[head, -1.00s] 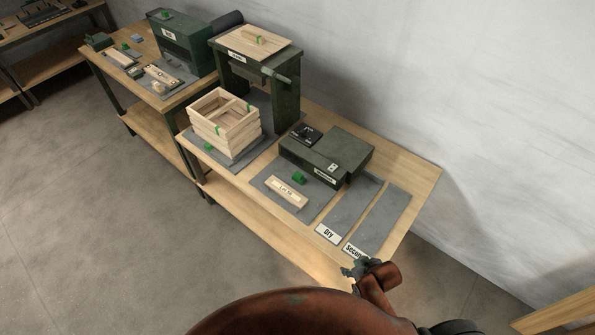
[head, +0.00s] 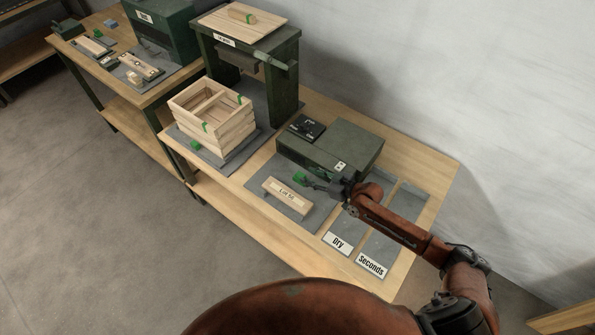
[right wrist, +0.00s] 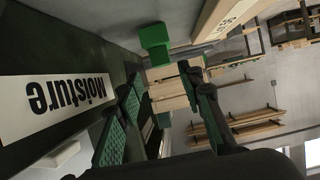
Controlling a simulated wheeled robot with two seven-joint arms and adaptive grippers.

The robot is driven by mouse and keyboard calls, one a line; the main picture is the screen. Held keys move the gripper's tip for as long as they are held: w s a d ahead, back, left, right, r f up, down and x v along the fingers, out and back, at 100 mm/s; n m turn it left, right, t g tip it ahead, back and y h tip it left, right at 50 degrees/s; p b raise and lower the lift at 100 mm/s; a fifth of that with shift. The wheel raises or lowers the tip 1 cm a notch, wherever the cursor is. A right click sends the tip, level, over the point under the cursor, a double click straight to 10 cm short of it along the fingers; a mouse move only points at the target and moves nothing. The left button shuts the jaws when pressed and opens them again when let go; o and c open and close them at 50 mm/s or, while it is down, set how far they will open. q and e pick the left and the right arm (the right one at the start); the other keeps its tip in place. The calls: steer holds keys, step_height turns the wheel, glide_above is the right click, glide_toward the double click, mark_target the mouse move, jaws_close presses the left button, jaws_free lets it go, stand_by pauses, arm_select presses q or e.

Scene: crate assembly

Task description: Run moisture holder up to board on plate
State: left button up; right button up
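The moisture holder, a small green block (head: 299,178), stands on the grey plate (head: 258,177) in front of the dark green moisture machine (head: 330,152). It also shows in the right wrist view (right wrist: 154,42), just beyond the fingertips. The pale wooden board (head: 288,197), with a lot label, lies on the same plate, nearer the front edge and apart from the holder. Its end shows in the right wrist view (right wrist: 222,20). My right gripper (head: 310,182) is close beside the holder, fingers apart with green pads and nothing clearly between them. My left gripper is out of view.
The machine's Moisture label side (right wrist: 60,100) is close beside the right fingers. Dry (head: 338,243) and Seconds (head: 371,264) strips lie to the right.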

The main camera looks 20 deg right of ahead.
mark_target(299, 173)
steer(key=x, duration=0.5)
steer(key=shift+w+a+f+b, duration=0.1)
steer(key=shift+a+b, duration=0.2)
steer(key=shift+a, duration=0.05)
steer(key=shift+w+a+f, duration=0.15)
steer(key=shift+w, duration=0.05)
steer(key=shift+w+a, duration=0.1)
steer(key=c, duration=0.6)
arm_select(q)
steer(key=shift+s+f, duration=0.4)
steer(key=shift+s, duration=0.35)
arm_select(e)
jaws_close()
